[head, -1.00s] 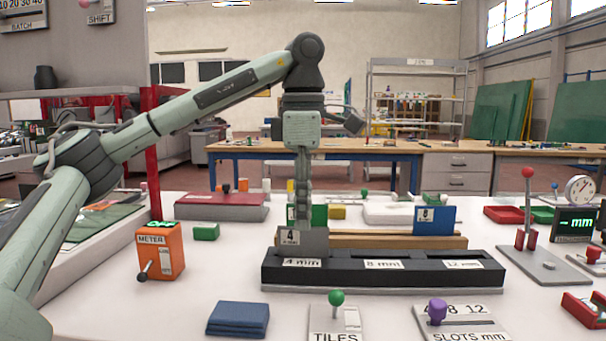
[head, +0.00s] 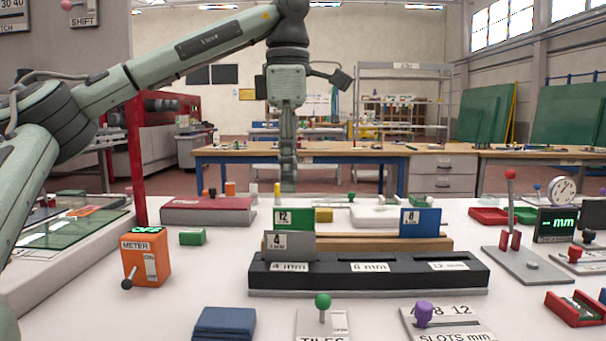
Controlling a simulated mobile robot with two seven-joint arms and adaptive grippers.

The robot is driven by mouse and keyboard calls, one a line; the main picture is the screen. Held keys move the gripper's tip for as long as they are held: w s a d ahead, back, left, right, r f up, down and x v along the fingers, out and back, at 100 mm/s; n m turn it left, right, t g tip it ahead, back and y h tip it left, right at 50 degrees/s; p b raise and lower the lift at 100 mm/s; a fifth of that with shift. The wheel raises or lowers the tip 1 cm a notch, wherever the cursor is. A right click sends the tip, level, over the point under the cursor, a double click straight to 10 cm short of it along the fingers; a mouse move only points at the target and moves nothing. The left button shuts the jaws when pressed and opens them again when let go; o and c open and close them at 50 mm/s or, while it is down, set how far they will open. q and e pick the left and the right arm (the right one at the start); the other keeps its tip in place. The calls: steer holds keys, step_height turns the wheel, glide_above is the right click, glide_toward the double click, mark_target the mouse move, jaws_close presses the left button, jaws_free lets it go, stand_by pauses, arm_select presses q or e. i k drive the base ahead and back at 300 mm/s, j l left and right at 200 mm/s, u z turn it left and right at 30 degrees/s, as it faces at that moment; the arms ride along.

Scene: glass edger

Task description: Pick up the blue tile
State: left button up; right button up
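The blue tile (head: 420,221), marked 8, stands upright at the right end of the wooden rack (head: 380,243). A green tile (head: 294,217), marked 12, stands at the rack's left. A grey tile (head: 289,246), marked 4, stands upright at the 4 mm slot of the black slot block (head: 368,276). My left gripper (head: 288,185) points down, above and clear of the green and grey tiles, left of the blue tile. It holds nothing I can see; its fingers are edge-on, so their opening is unclear. My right gripper is not in view.
A dark blue folded stack (head: 223,323) lies front left. An orange meter (head: 147,258) stands left. A green-knobbed lever (head: 322,302) and purple-knobbed lever (head: 424,314) stand in front of the block. A red-knobbed press (head: 510,215) and gauge (head: 558,222) are at right.

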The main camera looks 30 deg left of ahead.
mark_target(415, 222)
steer(key=k, duration=1)
